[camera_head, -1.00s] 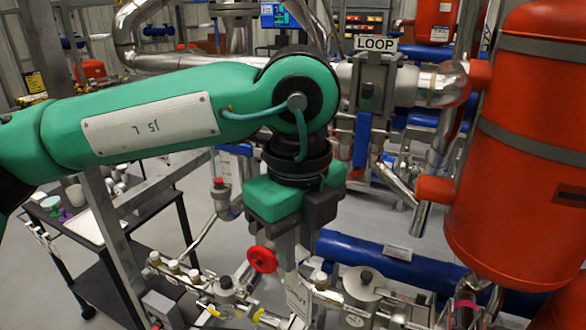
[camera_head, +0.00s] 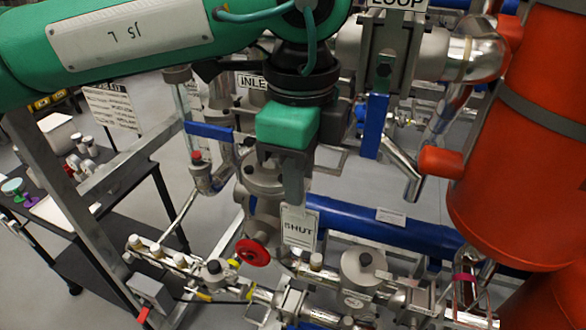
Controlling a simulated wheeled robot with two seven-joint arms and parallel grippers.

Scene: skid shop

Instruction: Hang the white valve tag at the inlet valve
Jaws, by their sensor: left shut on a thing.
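My left gripper (camera_head: 296,190) points down in the middle of the view and is shut on the white valve tag (camera_head: 299,229), which reads "SHUT". The tag hangs upright below the fingers, its face toward the camera. A sign whose visible letters read "INLE" (camera_head: 251,81) is partly hidden behind my left wrist. Below that sign stands a grey metal valve body (camera_head: 262,176), partly covered by the gripper. I cannot tell whether the tag touches anything behind it. My right gripper is out of view.
A red handwheel (camera_head: 253,253) is just left of the tag. A blue pipe (camera_head: 345,222) runs behind it. Small valves and fittings (camera_head: 363,270) line the pipework below. A large orange tank (camera_head: 525,150) fills the right. A dark cart (camera_head: 120,215) stands at left.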

